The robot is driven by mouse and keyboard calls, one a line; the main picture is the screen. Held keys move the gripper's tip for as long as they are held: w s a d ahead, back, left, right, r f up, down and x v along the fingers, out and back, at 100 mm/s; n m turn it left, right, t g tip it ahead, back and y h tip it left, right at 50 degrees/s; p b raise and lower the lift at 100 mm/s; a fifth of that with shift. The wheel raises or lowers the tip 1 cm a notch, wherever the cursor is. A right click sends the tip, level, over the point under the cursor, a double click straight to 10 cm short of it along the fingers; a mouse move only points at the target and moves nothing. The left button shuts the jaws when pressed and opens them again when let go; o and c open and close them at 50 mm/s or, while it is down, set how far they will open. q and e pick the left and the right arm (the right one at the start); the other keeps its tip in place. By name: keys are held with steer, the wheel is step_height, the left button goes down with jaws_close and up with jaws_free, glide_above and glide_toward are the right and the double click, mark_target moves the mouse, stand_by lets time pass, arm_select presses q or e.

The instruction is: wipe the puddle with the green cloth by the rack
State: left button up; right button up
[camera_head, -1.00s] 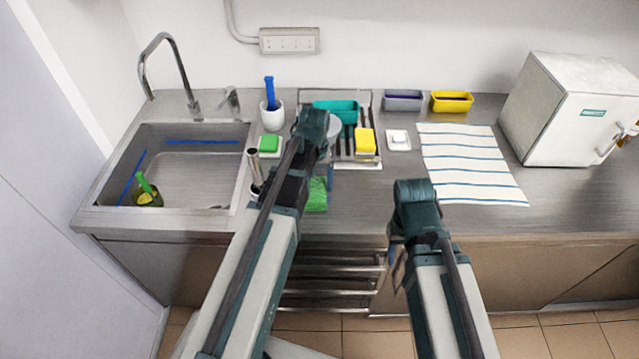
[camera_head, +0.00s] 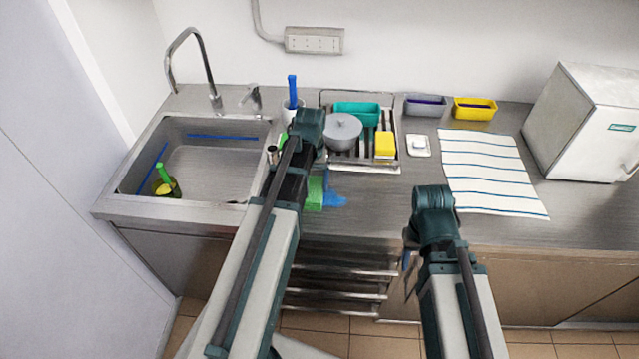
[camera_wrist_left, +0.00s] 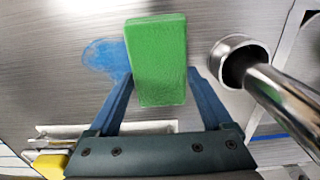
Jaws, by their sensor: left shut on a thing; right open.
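The green cloth (camera_head: 315,193) is a thick block shape near the front edge of the steel counter, in front of the rack (camera_head: 365,165). In the left wrist view the cloth (camera_wrist_left: 158,50) sits between the two fingers of my left gripper (camera_wrist_left: 160,78), which is shut on it. The blue puddle (camera_head: 335,197) lies on the counter just right of the cloth in the head view. In the left wrist view the puddle (camera_wrist_left: 103,58) is left of the cloth and partly hidden by it. My right gripper (camera_head: 408,262) is open and empty at the counter's front edge.
The sink (camera_head: 190,157) is left, the striped towel (camera_head: 490,170) right.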

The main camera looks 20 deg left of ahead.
arm_select(q)
steer(key=shift+s+a, duration=0.1)
steer(key=shift+a, duration=0.2)
steer(key=shift+f, duration=0.1)
steer(key=shift+f, duration=0.1)
steer(key=shift+d, duration=0.15)
steer(key=shift+w+d, duration=0.3)
steer(key=shift+d, duration=0.6)
steer(key=shift+w+d, duration=0.3)
steer(key=shift+d, duration=0.55)
steer(key=shift+w+d, duration=0.25)
steer(key=shift+d, duration=0.7)
steer(key=shift+w+d, duration=0.2)
steer(key=shift+d, duration=0.7)
